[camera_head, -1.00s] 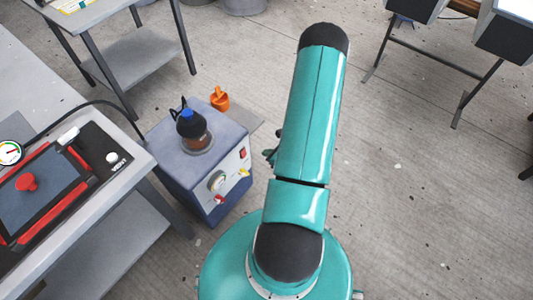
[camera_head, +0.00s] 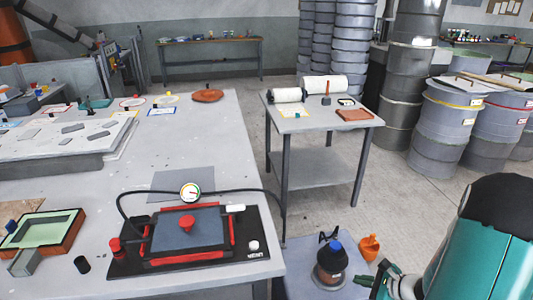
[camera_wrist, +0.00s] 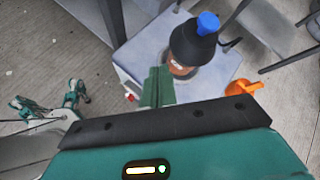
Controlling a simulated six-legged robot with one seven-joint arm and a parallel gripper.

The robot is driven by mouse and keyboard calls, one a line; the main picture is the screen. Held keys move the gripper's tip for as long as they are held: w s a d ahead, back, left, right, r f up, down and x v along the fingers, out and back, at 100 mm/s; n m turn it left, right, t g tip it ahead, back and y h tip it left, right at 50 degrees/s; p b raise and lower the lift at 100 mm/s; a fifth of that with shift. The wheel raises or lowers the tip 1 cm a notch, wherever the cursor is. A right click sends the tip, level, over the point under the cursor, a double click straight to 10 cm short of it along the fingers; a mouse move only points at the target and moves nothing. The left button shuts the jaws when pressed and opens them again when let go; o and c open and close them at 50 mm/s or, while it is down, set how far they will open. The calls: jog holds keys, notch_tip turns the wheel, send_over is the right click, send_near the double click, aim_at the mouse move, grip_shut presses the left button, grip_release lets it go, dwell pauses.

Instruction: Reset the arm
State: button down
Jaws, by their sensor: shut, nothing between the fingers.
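My arm (camera_head: 490,255) shows as a teal link with a dark rounded end at the lower right of the head view. In the wrist view, the green fingers of my gripper (camera_wrist: 157,86) are together and empty. They appear over the blue-grey box (camera_wrist: 140,40), beside a dark pump bottle with a blue cap (camera_wrist: 207,24). I cannot tell the gap between the fingers and the box. In the head view, the bottle (camera_head: 331,264) stands on the box at the bottom, left of my arm.
An orange cup (camera_head: 369,247) stands by the box. A grey workbench (camera_head: 215,140) with a vacuum-gauge fixture (camera_head: 186,232) fills the left. A small table (camera_head: 322,124) with white rolls stands behind. Drums (camera_head: 446,115) stand at the right. Floor is clear between the small table and the drums.

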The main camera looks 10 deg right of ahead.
jog(key=s+a+r+n+g, duration=0.3)
jog(key=a+r+n+g, duration=0.2)
jog(key=a+r+n, duration=0.9)
jog(key=s+a+r+n+t+h, duration=0.1)
jog(key=s+a+r+n+h, duration=0.2)
jog(key=s+r+n, duration=0.2)
jog(key=s+a+r+n+h, duration=0.3)
jog(key=s+r+n, duration=0.2)
jog(key=r, duration=0.5)
jog(key=shift+s+a+r+t, duration=0.15)
jog(key=shift+s+a+t, duration=0.1)
jog(key=shift+t, duration=0.15)
